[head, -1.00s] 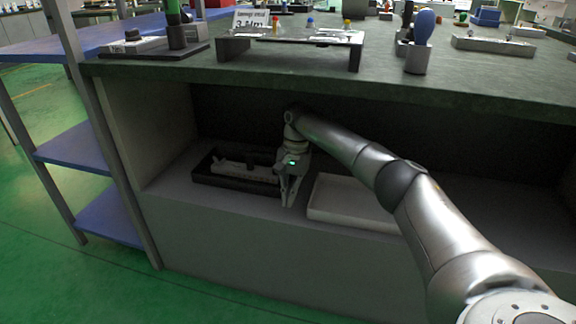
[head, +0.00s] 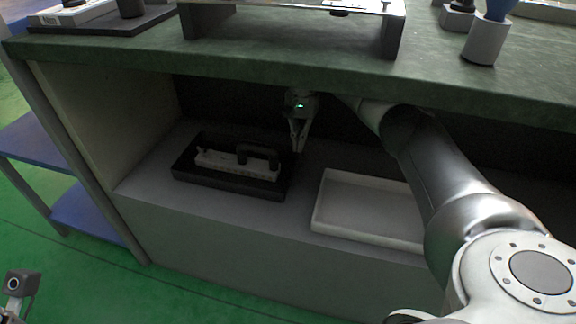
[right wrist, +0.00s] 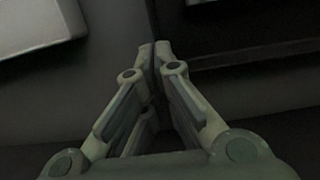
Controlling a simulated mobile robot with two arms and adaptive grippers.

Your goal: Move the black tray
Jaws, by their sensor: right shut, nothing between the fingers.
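The black tray (head: 228,188) lies in the open shelf space under the counter, at the left in the head view. A pale block-like part with a dark handle (head: 238,161) lies in it. My right gripper (head: 298,146) is beside the tray's right end, at its back corner, and holds nothing. In the right wrist view its fingertips (right wrist: 154,46) meet. A dark tray edge (right wrist: 240,55) shows at the upper right there, apart from or just beside the fingers; I cannot tell if they touch. A part of my left arm shows at the lower left, but its gripper is out of view.
A white tray (head: 330,226) lies on the same shelf floor, to the right of my right gripper; its edge (right wrist: 40,40) shows in the right wrist view. The green countertop (head: 250,62) hangs low above the gripper. The shelf's side wall is at the left.

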